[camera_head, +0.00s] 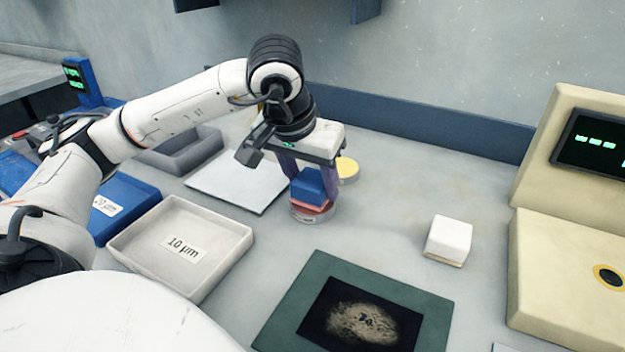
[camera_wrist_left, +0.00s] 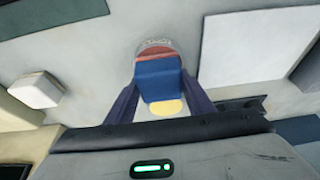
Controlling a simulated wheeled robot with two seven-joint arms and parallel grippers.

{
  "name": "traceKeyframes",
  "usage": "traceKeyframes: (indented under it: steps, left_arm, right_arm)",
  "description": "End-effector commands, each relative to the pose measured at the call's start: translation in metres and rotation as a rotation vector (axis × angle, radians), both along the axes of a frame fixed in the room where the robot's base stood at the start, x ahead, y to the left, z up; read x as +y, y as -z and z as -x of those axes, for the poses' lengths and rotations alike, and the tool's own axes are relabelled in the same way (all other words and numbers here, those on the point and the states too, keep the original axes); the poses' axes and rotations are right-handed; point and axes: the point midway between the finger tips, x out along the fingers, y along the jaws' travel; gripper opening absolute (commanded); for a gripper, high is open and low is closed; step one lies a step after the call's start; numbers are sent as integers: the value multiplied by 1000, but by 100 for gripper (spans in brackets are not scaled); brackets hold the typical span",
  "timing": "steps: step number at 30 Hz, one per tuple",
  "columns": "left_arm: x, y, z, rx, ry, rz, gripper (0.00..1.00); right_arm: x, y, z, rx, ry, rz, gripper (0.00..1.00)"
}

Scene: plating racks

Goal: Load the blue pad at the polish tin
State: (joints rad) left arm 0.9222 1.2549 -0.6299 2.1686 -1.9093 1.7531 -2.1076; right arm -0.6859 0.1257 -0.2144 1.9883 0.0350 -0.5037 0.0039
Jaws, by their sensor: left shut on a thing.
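My left gripper (camera_head: 311,188) is shut on the blue pad (camera_head: 308,184), its fingers pointing down. The pad also shows between the fingers in the left wrist view (camera_wrist_left: 158,78). The polish tin (camera_head: 312,216), a round tin with a pinkish-red top, stands directly below the pad. The tin also shows just beyond the pad in the left wrist view (camera_wrist_left: 155,45). The pad covers part of the red top; I cannot tell whether they touch. My right gripper is not in view.
A yellow round piece (camera_head: 347,168) lies behind the tin. A white block (camera_head: 449,238) stands to the right. A green mat (camera_head: 290,307) with a smudged dark panel lies in front. A white plate (camera_head: 232,180) and a 10 µm tray (camera_head: 215,277) lie left. A beige machine (camera_head: 560,262) stands right.

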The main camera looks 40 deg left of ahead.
Motion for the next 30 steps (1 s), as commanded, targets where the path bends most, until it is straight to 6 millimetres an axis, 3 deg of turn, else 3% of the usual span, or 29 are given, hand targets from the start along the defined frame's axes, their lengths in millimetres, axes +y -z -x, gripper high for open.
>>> traceKeyframes:
  steps: [1,20,30]
  left_arm:
    - [0,-9,0,-2,0,0,30]
    - [0,-60,-1,-4,-1,0,30]
    - [0,-63,-1,-4,-1,0,30]
  right_arm:
    - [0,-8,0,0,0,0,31]
    - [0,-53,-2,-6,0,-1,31]
    - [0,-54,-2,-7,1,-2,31]
